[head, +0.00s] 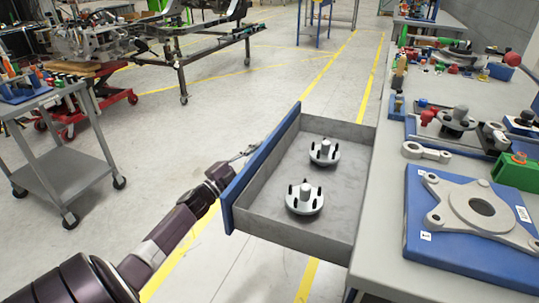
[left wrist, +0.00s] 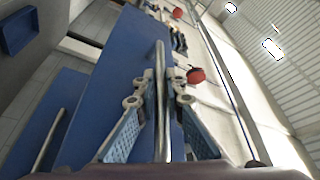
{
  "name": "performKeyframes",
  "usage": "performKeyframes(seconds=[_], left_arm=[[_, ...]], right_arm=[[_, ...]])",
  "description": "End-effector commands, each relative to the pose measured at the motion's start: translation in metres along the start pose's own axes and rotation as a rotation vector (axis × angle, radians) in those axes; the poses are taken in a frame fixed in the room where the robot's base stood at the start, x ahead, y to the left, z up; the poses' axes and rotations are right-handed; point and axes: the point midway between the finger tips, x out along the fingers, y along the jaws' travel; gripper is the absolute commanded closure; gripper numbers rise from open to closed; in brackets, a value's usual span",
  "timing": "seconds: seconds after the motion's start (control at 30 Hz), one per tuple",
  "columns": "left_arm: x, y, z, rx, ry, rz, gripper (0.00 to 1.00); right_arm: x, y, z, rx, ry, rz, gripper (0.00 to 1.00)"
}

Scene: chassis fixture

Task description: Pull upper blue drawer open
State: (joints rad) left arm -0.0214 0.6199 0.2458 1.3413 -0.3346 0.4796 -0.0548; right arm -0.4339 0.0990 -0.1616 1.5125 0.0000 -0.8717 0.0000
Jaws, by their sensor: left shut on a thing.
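The upper blue drawer (head: 262,165) stands well out from the bench, with its grey interior in view. Two round metal hubs with dark studs, a far one (head: 324,152) and a near one (head: 304,198), stand upright inside it. My left gripper (head: 244,153) is at the outer side of the blue front. In the left wrist view, the left gripper (left wrist: 161,88) is shut on the metal bar handle (left wrist: 160,55) of the blue drawer front (left wrist: 122,65). In the head view the front mostly hides the handle. My right gripper is not in view.
The bench (head: 385,215) holds a blue fixture (head: 455,255) with a metal plate, and several parts. A grey cart (head: 65,160) stands at left. The floor beyond the drawer is clear. Another blue front with a handle (left wrist: 47,140) shows in the wrist view.

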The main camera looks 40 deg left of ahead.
Motion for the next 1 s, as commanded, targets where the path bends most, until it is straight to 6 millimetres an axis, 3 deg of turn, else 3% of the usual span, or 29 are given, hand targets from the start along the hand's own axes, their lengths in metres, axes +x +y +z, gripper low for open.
performKeyframes(seconds=[0.5, 0.53, 0.6, 1.0], left_arm=[[-0.0031, -0.003, 0.0065, -0.001, -0.001, 0.002, 1.0], [-0.0031, -0.003, 0.0065, -0.001, -0.001, 0.002, 0.88], [-0.003, -0.003, 0.0064, -0.001, -0.001, 0.002, 0.83], [-0.0115, -0.0021, 0.0064, -0.001, -0.001, 0.003, 0.83]], right_arm=[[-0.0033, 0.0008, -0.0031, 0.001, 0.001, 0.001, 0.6], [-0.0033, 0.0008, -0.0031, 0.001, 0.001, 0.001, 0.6], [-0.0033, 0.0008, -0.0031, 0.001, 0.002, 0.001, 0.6], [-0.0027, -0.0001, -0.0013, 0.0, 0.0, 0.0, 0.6]])
